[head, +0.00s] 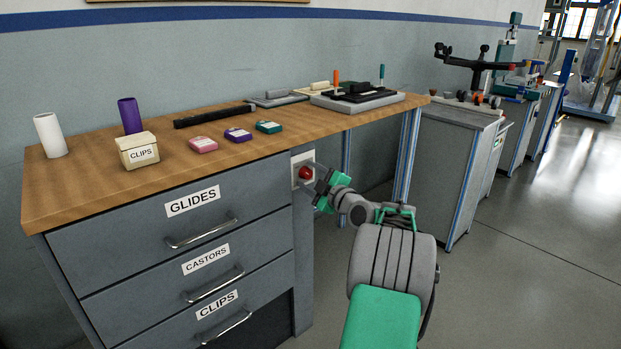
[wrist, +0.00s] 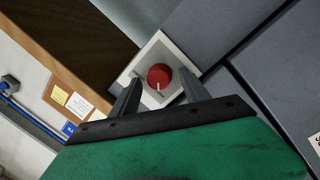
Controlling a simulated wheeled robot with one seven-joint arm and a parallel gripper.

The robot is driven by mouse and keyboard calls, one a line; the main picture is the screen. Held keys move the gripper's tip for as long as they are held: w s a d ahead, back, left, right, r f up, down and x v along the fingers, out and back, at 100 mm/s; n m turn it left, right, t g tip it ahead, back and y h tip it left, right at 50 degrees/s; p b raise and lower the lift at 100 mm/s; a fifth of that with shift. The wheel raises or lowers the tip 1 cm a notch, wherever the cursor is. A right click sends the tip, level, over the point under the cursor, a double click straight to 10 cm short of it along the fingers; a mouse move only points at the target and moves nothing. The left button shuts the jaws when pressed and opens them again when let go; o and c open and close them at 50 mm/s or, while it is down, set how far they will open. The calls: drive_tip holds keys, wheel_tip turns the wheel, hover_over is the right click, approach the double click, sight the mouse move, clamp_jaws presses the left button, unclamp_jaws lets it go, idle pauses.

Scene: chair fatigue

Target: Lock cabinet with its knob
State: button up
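The cabinet (head: 180,290) is grey with drawers labelled GLIDES, CASTORS and CLIPS, under a wooden top. Its red knob (head: 305,172) sits on a pale square plate at the cabinet's upper right, below the worktop edge. In the wrist view the round red knob (wrist: 159,76) shows on its white plate (wrist: 150,50), with a pale mark on it. My gripper (head: 318,180) is at the knob. In the wrist view my gripper (wrist: 160,92) is open, with one finger on each side of the knob and a visible gap to it. Whether the fingertips reach past its face is unclear.
The wooden worktop (head: 90,185) carries a CLIPS box (head: 138,151), a white cylinder (head: 50,135), a purple cylinder (head: 130,116) and several small packets. The drawer handles (head: 202,234) stick out below. A grey side cabinet (head: 450,170) stands at the right; open floor lies beyond.

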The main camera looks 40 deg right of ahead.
clamp_jaws()
idle(0.3)
drive_tip(key=shift+m, duration=0.3)
drive_tip(key=m+p, duration=0.1)
drive_tip(key=m, duration=0.3)
drive_tip(key=shift+r+g, duration=0.2)
drive_tip(key=shift+g, duration=0.1)
drive_tip(key=m+p, duration=0.1)
drive_tip(key=m, duration=0.1)
drive_tip(key=m+p, duration=0.1)
drive_tip(key=m, duration=0.1)
drive_tip(key=shift+d+r+g+y+p, duration=0.1)
drive_tip(key=shift+d+g+y+p, duration=0.05)
drive_tip(key=shift+g+y+p, duration=0.15)
drive_tip(key=m+y+p, duration=0.1)
drive_tip(key=m+p, duration=0.2)
drive_tip(key=m, duration=0.1)
drive_tip(key=shift+d+r, duration=0.1)
drive_tip(key=shift+d+f+m+p, duration=0.1)
drive_tip(key=shift+f+m+p, duration=0.1)
drive_tip(key=shift+m+p, duration=1.5)
drive_tip(key=shift+m+y, duration=0.3)
drive_tip(key=shift+y, duration=0.1)
drive_tip(key=shift+o, duration=0.2)
unclamp_jaws()
